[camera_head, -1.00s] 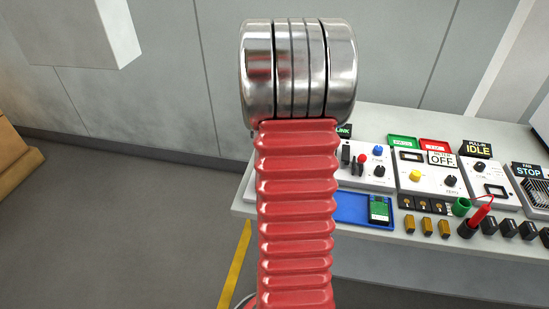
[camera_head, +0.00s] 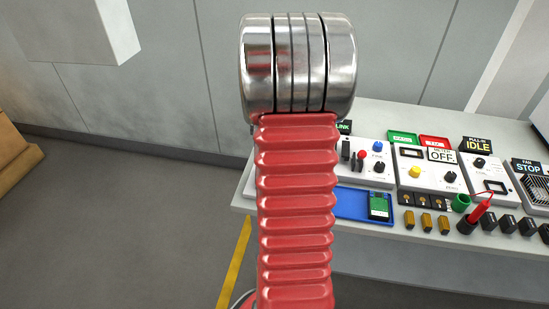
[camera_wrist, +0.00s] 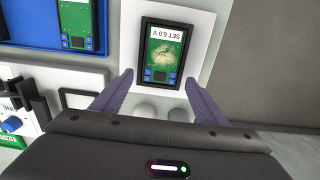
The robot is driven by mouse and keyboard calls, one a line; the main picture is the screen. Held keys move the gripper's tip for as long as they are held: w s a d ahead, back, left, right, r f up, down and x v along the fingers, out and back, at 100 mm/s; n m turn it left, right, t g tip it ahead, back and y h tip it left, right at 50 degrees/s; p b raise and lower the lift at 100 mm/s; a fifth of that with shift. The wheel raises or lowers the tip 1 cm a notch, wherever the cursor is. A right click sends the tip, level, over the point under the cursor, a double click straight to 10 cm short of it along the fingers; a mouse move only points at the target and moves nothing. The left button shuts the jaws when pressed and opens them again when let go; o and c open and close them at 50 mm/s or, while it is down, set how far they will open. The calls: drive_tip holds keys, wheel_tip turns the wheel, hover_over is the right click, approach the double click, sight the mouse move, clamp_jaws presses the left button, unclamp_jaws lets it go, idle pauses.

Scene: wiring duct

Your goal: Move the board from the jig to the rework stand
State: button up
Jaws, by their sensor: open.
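In the wrist view a green board (camera_wrist: 162,52) with a "SET 6.0 V" label and a pale speckled patch sits in a black frame (camera_wrist: 146,38) on a white base. I cannot tell for certain whether this holder is the jig or the rework stand. My gripper (camera_wrist: 158,82) is open and empty. Its two purple fingers lie on either side of the frame's near end, in the picture, apart from the board. A second green board (camera_wrist: 75,22) lies in a blue tray; it also shows in the head view (camera_head: 379,207). The head view does not show my gripper.
My arm covers the middle of the head view. The grey bench (camera_head: 420,120) carries panels with knobs, brass blocks (camera_head: 426,222), a green cup (camera_head: 461,203) and a red probe (camera_head: 480,210). Floor is free at left.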

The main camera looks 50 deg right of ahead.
wheel_tip(320, 180, up, 14)
drive_tip(key=shift+f, duration=0.15)
idle(0.5)
idle(1.0)
drive_tip(key=s+a+r+n+t, duration=0.1)
drive_tip(key=a+n, duration=0.5)
drive_tip(key=a, duration=1.3)
drive_tip(key=s+a+n+t, duration=0.2)
drive_tip(key=a+n+t, duration=0.2)
drive_tip(key=a, duration=1.6)
drive_tip(key=shift+s+r+n+t, duration=0.3)
drive_tip(key=shift+s+r+n, duration=0.1)
drive_tip(key=shift+n, duration=1.2)
drive_tip(key=shift+a, duration=0.1)
drive_tip(key=shift+c, duration=0.5)
